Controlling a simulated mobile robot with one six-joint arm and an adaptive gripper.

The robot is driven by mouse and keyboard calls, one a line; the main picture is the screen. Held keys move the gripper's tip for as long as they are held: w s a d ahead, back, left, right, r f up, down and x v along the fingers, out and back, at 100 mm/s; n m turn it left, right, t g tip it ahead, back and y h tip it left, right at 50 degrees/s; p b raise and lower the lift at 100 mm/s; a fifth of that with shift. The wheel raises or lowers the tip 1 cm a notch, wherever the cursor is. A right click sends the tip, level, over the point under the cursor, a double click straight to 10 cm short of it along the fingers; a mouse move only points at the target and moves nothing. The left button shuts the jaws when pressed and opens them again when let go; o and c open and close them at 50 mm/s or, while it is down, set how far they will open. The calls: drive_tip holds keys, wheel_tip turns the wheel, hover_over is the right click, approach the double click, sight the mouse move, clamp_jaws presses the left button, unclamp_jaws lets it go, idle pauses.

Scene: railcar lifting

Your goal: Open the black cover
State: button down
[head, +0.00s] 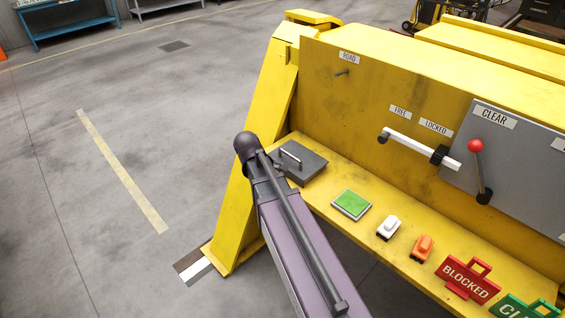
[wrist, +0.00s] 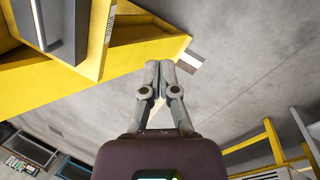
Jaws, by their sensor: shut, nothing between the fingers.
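The black cover (head: 305,168), a dark flat plate with a metal bar handle (head: 291,156), lies flat at the left end of the yellow shelf in the head view. It appears closed. In the wrist view, a dark plate with a bar handle that looks like this cover (wrist: 62,35) is at the upper left, cut off by the frame edge. My gripper (wrist: 160,70) is shut and empty, its fingers together, off to the side of the cover and apart from it. The head view does not show my gripper; my purple arm covers part of the shelf's left end.
Right of the cover on the yellow shelf (head: 325,203) are a green pad (head: 351,205), a white switch (head: 388,228), an orange switch (head: 422,248) and a red BLOCKED sign (head: 468,279). A white lever (head: 408,146) and red-knobbed lever (head: 477,165) stand behind. Open floor lies left.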

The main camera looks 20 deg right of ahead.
drive_tip(key=w+d+n+t+h+b, duration=0.1)
drive_tip(key=w+d+n+h+b, duration=0.2)
drive_tip(key=w+d+n, duration=0.6)
drive_tip(key=shift+w+d+f+n+h, duration=0.25)
drive_tip(key=shift+w+f+n+h, duration=0.15)
drive_tip(key=shift+w+n, duration=1.55)
drive_tip(key=shift+w+f+m+b, duration=0.15)
drive_tip(key=shift+w+m+b, duration=0.1)
drive_tip(key=shift+b, duration=0.05)
drive_tip(key=b, duration=0.8)
approach(289, 161)
drive_tip(key=shift+x, duration=2.7)
drive_tip(key=shift+s, duration=0.2)
